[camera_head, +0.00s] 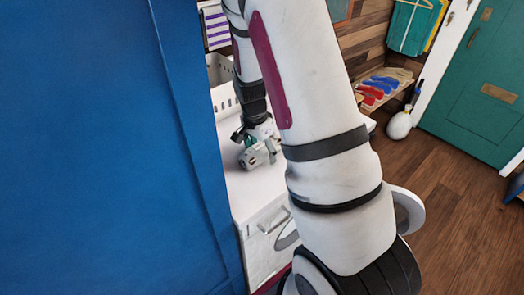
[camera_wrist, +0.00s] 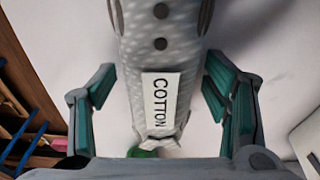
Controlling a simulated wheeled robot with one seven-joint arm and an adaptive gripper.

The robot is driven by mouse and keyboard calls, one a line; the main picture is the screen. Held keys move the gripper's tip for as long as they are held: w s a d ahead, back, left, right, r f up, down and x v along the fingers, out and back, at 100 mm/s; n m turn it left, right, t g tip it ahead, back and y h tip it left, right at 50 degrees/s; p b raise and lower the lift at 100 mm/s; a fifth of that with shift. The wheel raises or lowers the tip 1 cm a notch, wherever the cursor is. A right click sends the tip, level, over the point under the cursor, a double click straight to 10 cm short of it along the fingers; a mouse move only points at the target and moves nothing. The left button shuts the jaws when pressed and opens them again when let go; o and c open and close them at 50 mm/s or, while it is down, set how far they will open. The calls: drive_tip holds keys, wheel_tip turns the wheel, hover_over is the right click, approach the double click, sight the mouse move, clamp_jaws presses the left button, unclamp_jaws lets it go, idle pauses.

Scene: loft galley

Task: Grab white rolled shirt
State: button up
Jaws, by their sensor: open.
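The rolled shirt (camera_wrist: 160,60) is pale grey-white with small light dots, dark buttons and a white label reading COTTON. In the wrist view it lies lengthwise between the two fingers of my gripper (camera_wrist: 160,85). The fingers are open, one on each side of the roll, with a gap on both sides. In the head view my gripper (camera_head: 258,154) is low over the white worktop (camera_head: 250,195); I cannot make out the shirt there. Its far end runs out of the wrist view.
A blue panel (camera_head: 90,150) fills the left of the head view, close beside the worktop. A white slotted basket (camera_head: 222,90) stands behind my gripper. A shelf with coloured items (camera_head: 380,85) and a green door (camera_head: 485,85) are farther right. Wooden floor on the right is mostly clear.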

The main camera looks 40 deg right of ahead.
drive_tip(key=c, duration=1.3)
drive_tip(key=shift+c, duration=0.3)
drive_tip(key=shift+r, duration=0.1)
drive_tip(key=shift+r, duration=0.55)
wheel_tip(320, 180, up, 2)
drive_tip(key=shift+w+r+b, duration=0.1)
drive_tip(key=shift+b, duration=0.25)
drive_tip(key=s+a, duration=0.1)
drive_tip(key=s, duration=0.3)
drive_tip(key=s+a+r, duration=0.1)
drive_tip(key=s+a, duration=0.1)
drive_tip(key=s, duration=0.3)
drive_tip(key=s+a+p, duration=0.1)
drive_tip(key=s+a, duration=0.1)
drive_tip(key=s, duration=0.2)
drive_tip(key=shift+s+a+r, duration=0.15)
drive_tip(key=shift+s+r, duration=0.05)
drive_tip(key=shift+r, duration=0.05)
drive_tip(key=shift+s+a+p, duration=0.35)
drive_tip(key=shift+s+p, duration=0.4)
drive_tip(key=shift+s, duration=0.1)
